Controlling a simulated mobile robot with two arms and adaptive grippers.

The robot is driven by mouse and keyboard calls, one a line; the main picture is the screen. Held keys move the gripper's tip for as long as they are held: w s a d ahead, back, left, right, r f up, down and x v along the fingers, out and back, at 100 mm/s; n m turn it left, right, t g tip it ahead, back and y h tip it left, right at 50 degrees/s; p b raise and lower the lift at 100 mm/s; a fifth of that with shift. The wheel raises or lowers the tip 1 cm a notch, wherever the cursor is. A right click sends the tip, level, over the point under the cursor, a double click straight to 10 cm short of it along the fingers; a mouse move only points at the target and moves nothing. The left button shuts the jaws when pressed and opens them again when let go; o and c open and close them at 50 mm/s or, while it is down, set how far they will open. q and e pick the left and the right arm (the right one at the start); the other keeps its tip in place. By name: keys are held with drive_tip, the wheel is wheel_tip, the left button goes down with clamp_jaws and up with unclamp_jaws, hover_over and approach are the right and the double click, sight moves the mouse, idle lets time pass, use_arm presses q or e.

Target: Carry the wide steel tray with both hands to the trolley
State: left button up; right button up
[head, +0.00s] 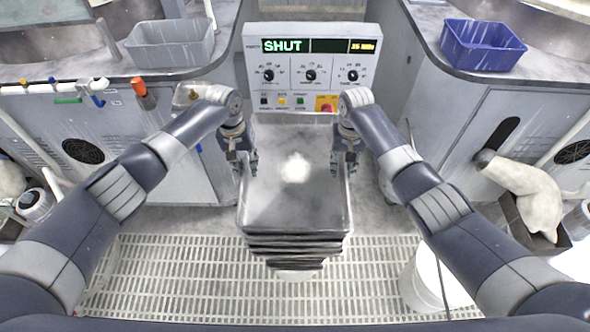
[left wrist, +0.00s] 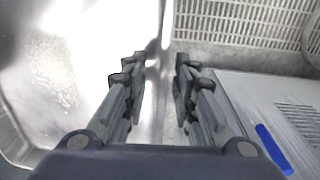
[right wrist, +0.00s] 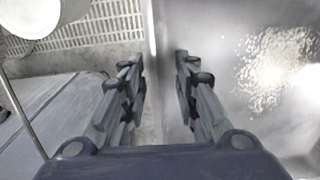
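The wide steel tray (head: 295,205) is in the middle of the head view, below the control panel, with a bright glare inside. My left gripper (head: 246,165) is at its left rim and my right gripper (head: 345,163) at its right rim. In the left wrist view the fingers (left wrist: 162,75) stand apart on either side of the tray wall. In the right wrist view the fingers (right wrist: 160,75) also straddle the wall, with a visible gap on the inner side. I cannot make out a trolley.
A control panel (head: 311,45) reading SHUT stands behind the tray. A grey bin (head: 170,45) and a blue bin (head: 482,47) sit on the side counters. A dark layered thing (head: 295,248) shows below the tray's near edge. A white bucket (head: 425,283) stands on the grated floor (head: 180,270).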

use_arm(q)
drive_tip(key=shift+c, duration=0.6)
use_arm(e)
drive_tip(key=shift+c, duration=0.5)
use_arm(q)
clamp_jaws()
use_arm(e)
clamp_jaws()
use_arm(q)
drive_tip(key=shift+w+r, duration=0.1)
drive_tip(key=shift+r, duration=0.1)
use_arm(e)
drive_tip(key=shift+r, duration=0.15)
